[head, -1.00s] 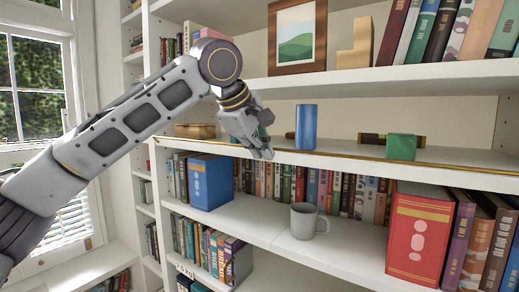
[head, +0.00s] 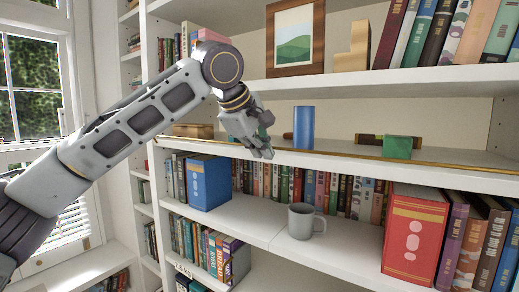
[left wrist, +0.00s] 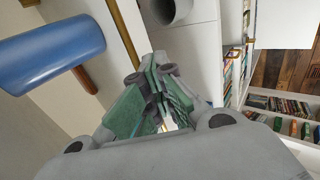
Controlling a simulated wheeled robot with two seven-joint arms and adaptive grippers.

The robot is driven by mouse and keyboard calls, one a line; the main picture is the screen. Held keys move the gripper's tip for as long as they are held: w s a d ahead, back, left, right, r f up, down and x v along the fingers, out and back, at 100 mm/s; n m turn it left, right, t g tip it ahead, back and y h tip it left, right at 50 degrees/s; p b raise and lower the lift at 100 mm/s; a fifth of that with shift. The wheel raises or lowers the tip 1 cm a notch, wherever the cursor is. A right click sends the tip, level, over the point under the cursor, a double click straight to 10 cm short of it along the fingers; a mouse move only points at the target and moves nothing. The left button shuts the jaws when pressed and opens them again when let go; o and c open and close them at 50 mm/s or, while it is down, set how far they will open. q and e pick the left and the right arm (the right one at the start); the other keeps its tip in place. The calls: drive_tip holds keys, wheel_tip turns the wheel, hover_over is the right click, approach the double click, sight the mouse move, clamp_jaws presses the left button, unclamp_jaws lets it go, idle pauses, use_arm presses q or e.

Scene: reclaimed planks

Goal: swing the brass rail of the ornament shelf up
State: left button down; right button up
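The brass rail (head: 350,155) is a thin bar along the front edge of the middle shelf. It lies low, at about the level of the shelf board. It also shows in the left wrist view (left wrist: 124,28), running towards my fingertips. My left gripper (head: 267,154) is at the shelf's front edge, by the left part of the rail; its fingertips look close together, with nothing seen held. I cannot tell whether they touch the rail. In the left wrist view the gripper (left wrist: 152,72) covers part of the rail. My right gripper is not in view.
Behind the rail stand a blue cylinder (head: 304,128) and a green block (head: 398,147). Something green shows behind my left gripper. A grey mug (head: 302,221), a blue box (head: 209,183) and a red box (head: 414,238) stand on the shelf below. A framed picture (head: 295,38) is above.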

use_arm(q)
drive_tip(key=shift+w+f, duration=0.15)
drive_tip(key=shift+w+d+f, duration=0.1)
drive_tip(key=shift+w+d, duration=0.25)
drive_tip(key=shift+w, duration=0.1)
drive_tip(key=shift+p, duration=0.3)
drive_tip(key=shift+w+d, duration=0.15)
drive_tip(key=shift+w, duration=0.05)
drive_tip(key=shift+s, duration=0.1)
drive_tip(key=shift+s+a+b, duration=0.6)
drive_tip(key=shift+s+a, duration=0.1)
drive_tip(key=shift+s, duration=0.3)
drive_tip(key=shift+s+a+b, duration=0.6)
drive_tip(key=shift+s+a, duration=0.1)
drive_tip(key=shift+s, duration=0.3)
